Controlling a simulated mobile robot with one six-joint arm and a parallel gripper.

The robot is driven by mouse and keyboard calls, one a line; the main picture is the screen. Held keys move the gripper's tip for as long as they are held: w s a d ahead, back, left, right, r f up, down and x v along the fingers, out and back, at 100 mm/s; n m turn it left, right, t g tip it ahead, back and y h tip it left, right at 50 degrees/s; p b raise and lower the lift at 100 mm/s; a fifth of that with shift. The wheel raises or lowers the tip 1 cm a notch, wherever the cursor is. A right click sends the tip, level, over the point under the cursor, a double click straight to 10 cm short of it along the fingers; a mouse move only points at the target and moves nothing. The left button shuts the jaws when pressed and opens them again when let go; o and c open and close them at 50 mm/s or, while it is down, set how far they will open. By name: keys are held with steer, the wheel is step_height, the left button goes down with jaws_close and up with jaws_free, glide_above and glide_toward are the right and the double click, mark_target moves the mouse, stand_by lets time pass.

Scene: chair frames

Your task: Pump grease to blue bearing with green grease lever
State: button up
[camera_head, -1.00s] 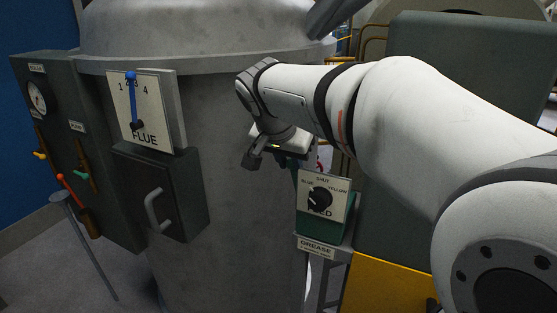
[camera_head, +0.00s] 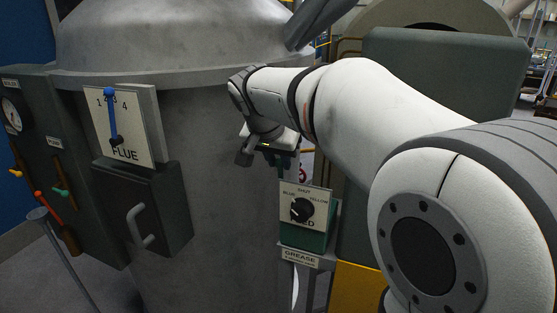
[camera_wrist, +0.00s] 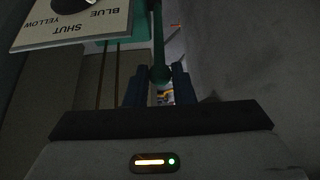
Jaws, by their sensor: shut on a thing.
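The green grease lever (camera_wrist: 158,45) stands between the two blue fingers of my gripper (camera_wrist: 158,88) in the wrist view, its rounded end at the fingers. My gripper is shut on it. In the head view my gripper (camera_head: 282,158) is above the green grease box (camera_head: 301,238), and the lever is mostly hidden by my arm. I cannot make out the blue bearing.
The flue panel (camera_head: 124,125) with a blue lever (camera_head: 111,115) and a dark handled box (camera_head: 142,210) are mounted at the left. A dark panel (camera_head: 75,110) with a gauge and small levers stands farther left. The large grey vessel (camera_head: 215,220) is close behind my gripper.

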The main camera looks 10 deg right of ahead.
steer(key=s+a+f+b, duration=0.2)
steer(key=s+a+b, duration=0.1)
steer(key=s+b, duration=0.1)
steer(key=shift+s+a+f, duration=0.25)
steer(key=shift+s, duration=0.15)
